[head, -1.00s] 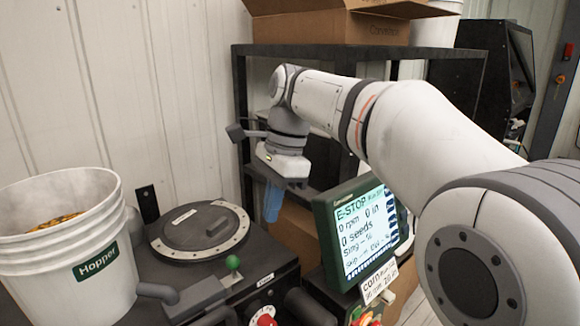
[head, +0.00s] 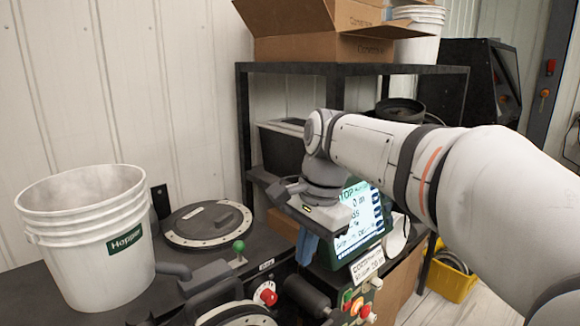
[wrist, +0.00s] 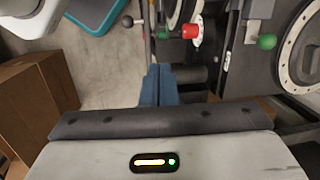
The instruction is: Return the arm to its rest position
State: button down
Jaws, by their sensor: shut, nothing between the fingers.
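My gripper (head: 305,246) hangs from the white arm in the head view, in front of the left part of the monitor (head: 362,215). Its blue fingers point down. In the wrist view the blue fingers (wrist: 159,84) lie side by side with nothing between them, so it is shut and empty. It appears apart from the machine around it. My arm and gripper cover part of the monitor's screen.
A white Hopper bucket (head: 90,235) stands at the left on the dark machine top, beside a round lid (head: 208,222). A green knob (head: 239,246) and red knob (head: 268,297) stick up in front. A shelf (head: 350,69) with boxes stands behind; a yellow bin (head: 455,282) is on the floor.

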jog(key=s+d+f+n+t+h+b, duration=0.1)
jog(key=s+d+f+n+t+h, duration=0.1)
jog(key=s+d+f+n, duration=0.7)
jog(key=s+d+f+t, duration=0.1)
jog(key=s+d+f, duration=0.2)
jog(key=f, duration=0.3)
jog(key=shift+s+d+b, duration=0.15)
jog(key=shift+d+b, duration=0.05)
jog(key=shift+b, duration=0.2)
jog(key=shift+f, duration=0.1)
